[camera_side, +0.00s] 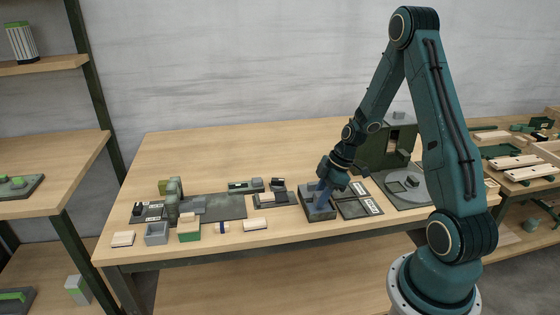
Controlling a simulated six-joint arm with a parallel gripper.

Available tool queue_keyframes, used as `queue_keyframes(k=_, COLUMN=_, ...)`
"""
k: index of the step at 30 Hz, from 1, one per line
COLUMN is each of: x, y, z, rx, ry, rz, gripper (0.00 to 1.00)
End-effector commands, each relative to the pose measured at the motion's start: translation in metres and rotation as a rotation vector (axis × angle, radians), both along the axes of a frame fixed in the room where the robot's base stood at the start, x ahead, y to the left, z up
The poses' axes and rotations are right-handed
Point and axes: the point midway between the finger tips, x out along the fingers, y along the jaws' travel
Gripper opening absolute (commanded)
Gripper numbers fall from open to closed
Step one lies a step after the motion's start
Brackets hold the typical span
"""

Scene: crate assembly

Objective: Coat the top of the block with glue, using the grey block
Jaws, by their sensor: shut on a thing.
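My gripper (321,193) points down over a dark square tray (318,216) near the middle right of the table. Its jaws are shut on a small piece at the tray, which seems to be the grey block; the fingers mostly hide it. I cannot tell whether it touches the tray floor. Several pale wooden blocks stand on the table, one on a dark fixture (268,205) just left of the tray and one near the front edge (255,225). Which block the task means, and any glue on it, is too small to tell.
A dark flat mat (222,207) lies left of centre. A grey open box (157,240) and a green-and-wood block (189,236) stand in front of it. Labelled dark panels (355,208) and a round grey plate (405,183) lie right of the tray. The table's back left is clear.

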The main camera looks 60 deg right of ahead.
Motion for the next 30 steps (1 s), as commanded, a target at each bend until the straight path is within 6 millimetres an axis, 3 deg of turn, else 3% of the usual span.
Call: queue_keyframes(k=30, x=0.0001, y=-0.0001, z=-0.0089, rx=0.000, ry=0.000, rz=0.000, gripper=0.07)
